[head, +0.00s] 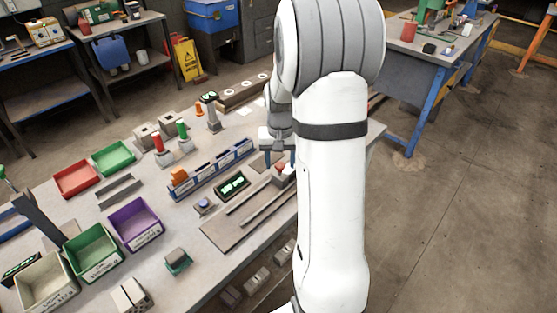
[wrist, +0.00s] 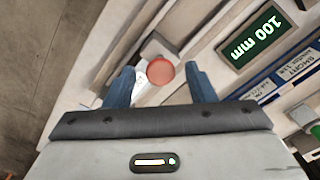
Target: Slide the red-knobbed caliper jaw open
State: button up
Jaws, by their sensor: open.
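The caliper jaw's red knob (wrist: 160,72) shows in the wrist view between and a little beyond the two blue fingertips of my gripper (wrist: 158,78). My gripper is open, and a gap shows on each side of the knob. In the head view the red knob (head: 281,167) is a small spot beside my arm, with my gripper (head: 279,152) just above it. The caliper's long rails lie on a flat base board (head: 232,232). My arm hides part of the caliper's right end.
A display reading 100 mm (wrist: 256,37) stands beside the caliper; it also shows in the head view (head: 232,185). A blue rack (head: 212,168) stands behind it. Purple (head: 135,222) and green (head: 92,250) bins stand to the left on the bench.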

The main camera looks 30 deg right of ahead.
grip_shut()
dwell(0.5)
